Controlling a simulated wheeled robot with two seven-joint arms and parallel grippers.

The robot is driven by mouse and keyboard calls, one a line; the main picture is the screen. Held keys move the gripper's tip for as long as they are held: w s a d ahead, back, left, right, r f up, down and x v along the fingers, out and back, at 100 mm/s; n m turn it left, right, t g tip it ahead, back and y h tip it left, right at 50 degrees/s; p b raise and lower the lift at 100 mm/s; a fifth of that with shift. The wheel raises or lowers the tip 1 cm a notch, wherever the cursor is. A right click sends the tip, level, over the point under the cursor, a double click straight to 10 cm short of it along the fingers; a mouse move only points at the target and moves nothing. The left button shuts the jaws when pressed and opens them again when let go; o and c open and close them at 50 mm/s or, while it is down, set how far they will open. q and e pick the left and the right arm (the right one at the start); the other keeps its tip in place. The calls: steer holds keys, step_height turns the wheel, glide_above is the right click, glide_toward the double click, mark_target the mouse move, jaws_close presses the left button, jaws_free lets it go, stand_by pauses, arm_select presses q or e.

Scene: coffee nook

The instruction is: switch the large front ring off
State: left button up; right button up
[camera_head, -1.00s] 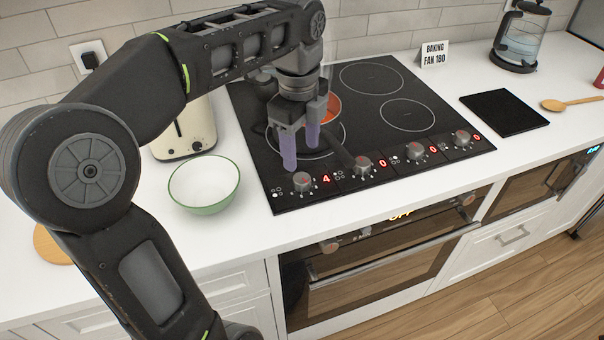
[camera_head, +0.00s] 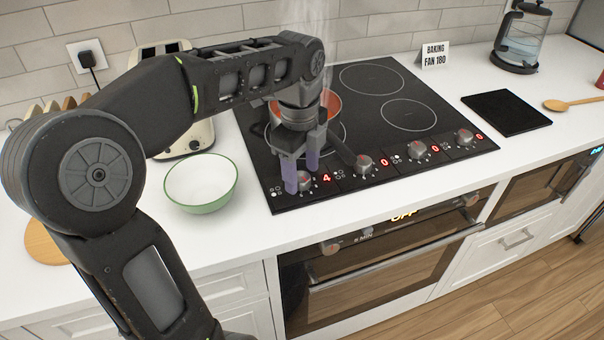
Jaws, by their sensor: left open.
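The black hob (camera_head: 440,140) has a row of grey knobs along its front edge. The leftmost knob (camera_head: 305,182) has a red "4" display (camera_head: 326,177) beside it; the other displays read 0. The front left ring (camera_head: 343,130) is partly hidden behind my left gripper. My left gripper (camera_head: 301,178) is open and points down at the leftmost knob, its purple fingers on either side of it in this view. Whether they touch it I cannot tell. My right gripper is out of view.
A green-rimmed white bowl (camera_head: 201,183) and a cream toaster (camera_head: 190,140) stand left of the hob. A black mat (camera_head: 506,112) lies to the right.

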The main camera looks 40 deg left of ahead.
arm_select(q)
steer(key=shift+f, duration=0.35)
steer(key=shift+c, duration=0.6)
jaws_close()
